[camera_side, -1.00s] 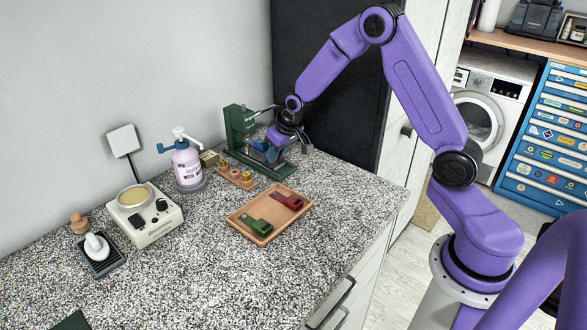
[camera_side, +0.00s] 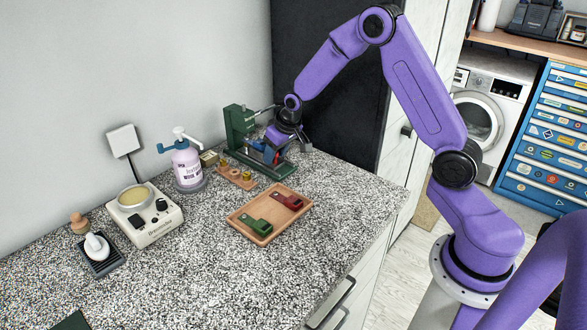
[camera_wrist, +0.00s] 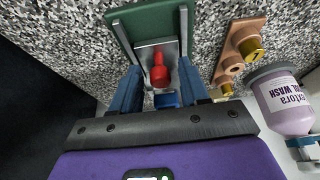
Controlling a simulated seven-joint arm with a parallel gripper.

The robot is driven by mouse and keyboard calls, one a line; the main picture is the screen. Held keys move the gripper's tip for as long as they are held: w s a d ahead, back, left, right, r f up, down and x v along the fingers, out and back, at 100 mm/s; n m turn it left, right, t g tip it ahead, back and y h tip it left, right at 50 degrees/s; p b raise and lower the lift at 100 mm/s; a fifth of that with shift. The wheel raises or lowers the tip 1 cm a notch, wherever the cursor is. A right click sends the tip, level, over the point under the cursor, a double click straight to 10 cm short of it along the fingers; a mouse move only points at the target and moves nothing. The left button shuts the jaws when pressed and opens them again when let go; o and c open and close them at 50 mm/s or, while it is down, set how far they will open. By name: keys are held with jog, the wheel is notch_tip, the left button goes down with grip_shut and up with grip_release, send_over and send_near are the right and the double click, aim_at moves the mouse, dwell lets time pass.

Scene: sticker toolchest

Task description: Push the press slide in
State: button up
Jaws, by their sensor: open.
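The green press (camera_side: 238,125) stands at the back of the counter by the dark panel. In the wrist view its green base (camera_wrist: 147,22) has two grey rails, with a grey slide plate (camera_wrist: 146,50) between them. A red knob (camera_wrist: 159,77) stands on the slide; a bit of red also shows in the side view (camera_side: 277,158). My gripper (camera_wrist: 160,68) is open, pointing down over the press. Its blue fingers are on either side of the red knob, with gaps visible. A small blue part (camera_wrist: 167,100) sits behind the knob. Whether anything touches is unclear.
Left of the press are a wooden holder with brass parts (camera_side: 236,177) and a lilac pump bottle (camera_side: 187,165). A wooden tray (camera_side: 262,236) with a green and a red piece lies in front. A cream heater (camera_side: 150,222) is farther left. The counter's front right is clear.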

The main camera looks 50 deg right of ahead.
jog(key=shift+r, duration=3.05)
jog(key=shift+w, duration=0.1)
jog(key=shift+a+r, duration=0.1)
jog(key=shift+a, duration=0.15)
jog(key=s+a+r+n+g+y, duration=0.1)
jog(key=s+a+r+n, duration=0.15)
jog(key=s+a, duration=0.55)
jog(key=s+a+r+n+g, duration=0.15)
jog(key=s+a+n, duration=0.3)
jog(key=s, duration=0.65)
jog(key=s+d+n+g, duration=0.1)
jog(key=s+n, duration=0.4)
jog(key=s, duration=1.6)
jog(key=shift+d+r+n+g+h, duration=0.3)
jog(key=shift+r+g, duration=0.05)
jog(key=shift+g, duration=0.1)
